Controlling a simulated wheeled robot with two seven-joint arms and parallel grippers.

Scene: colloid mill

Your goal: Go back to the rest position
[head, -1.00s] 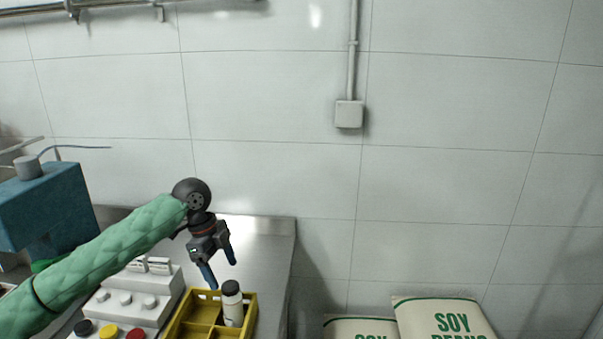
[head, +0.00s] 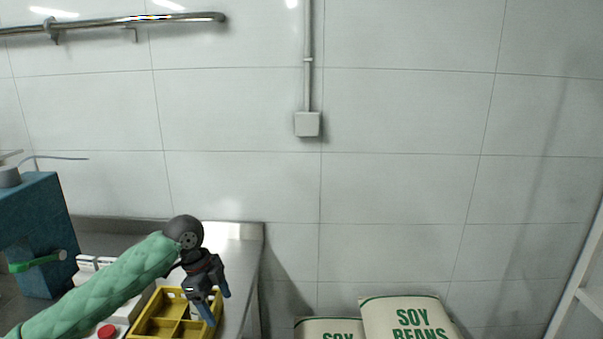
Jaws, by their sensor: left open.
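My left gripper (head: 217,304) is at the lower left of the head view, at the end of my green-sleeved arm. Its two dark blue fingers are apart and point down over the right side of the yellow divided crate (head: 160,326). I see nothing held between the fingers. The bottle with the dark cap cannot be made out clearly now; the gripper covers that part of the crate. My right gripper is not in view.
The crate stands on a steel table (head: 243,250) near its right edge. A blue machine (head: 38,215) with a green handle (head: 35,263) stands at the left. A control box with a red button (head: 107,331) is beside the crate. Soy bean sacks (head: 408,318) lie right of the table.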

